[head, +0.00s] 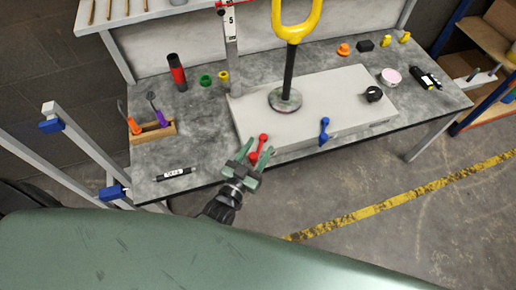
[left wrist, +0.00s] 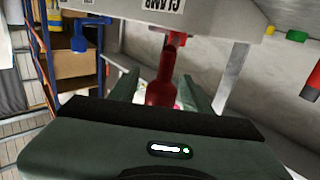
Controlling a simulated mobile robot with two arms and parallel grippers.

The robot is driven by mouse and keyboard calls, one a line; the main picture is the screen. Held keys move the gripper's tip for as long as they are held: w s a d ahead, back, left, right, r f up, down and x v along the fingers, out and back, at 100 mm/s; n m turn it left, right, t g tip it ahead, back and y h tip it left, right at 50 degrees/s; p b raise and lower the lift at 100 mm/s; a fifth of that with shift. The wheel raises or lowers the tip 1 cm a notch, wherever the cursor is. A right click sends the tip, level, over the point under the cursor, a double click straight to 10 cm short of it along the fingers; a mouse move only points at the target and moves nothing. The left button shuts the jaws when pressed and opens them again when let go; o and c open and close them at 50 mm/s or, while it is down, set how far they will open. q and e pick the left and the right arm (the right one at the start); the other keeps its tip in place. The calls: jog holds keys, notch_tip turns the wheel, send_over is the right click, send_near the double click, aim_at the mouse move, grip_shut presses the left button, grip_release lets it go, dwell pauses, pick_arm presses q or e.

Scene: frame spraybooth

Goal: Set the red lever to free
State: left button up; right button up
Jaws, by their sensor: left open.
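The red lever (head: 262,141) is on the front side of the pale box on the workbench, at its left part. My left gripper (head: 257,151) is open, with its green fingers around the lever's end. In the left wrist view the red lever (left wrist: 162,88) hangs between the two open fingers (left wrist: 160,90), with a visible gap on each side. A label on the box front beside it reads "CLAMP", upside down in that view. Any marking for the lever's positions cannot be made out. My right gripper is not in view.
A blue lever (head: 324,130) is on the same box front to the right; it also shows in the left wrist view (left wrist: 79,40). A yellow-handled post (head: 290,65) stands on the box (head: 335,95). A tool holder (head: 153,132) and small marker (head: 174,174) are on the bench's left.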

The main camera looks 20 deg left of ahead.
pick_arm(q)
grip_shut()
jog(key=shift+f, duration=0.1)
dwell(1.3)
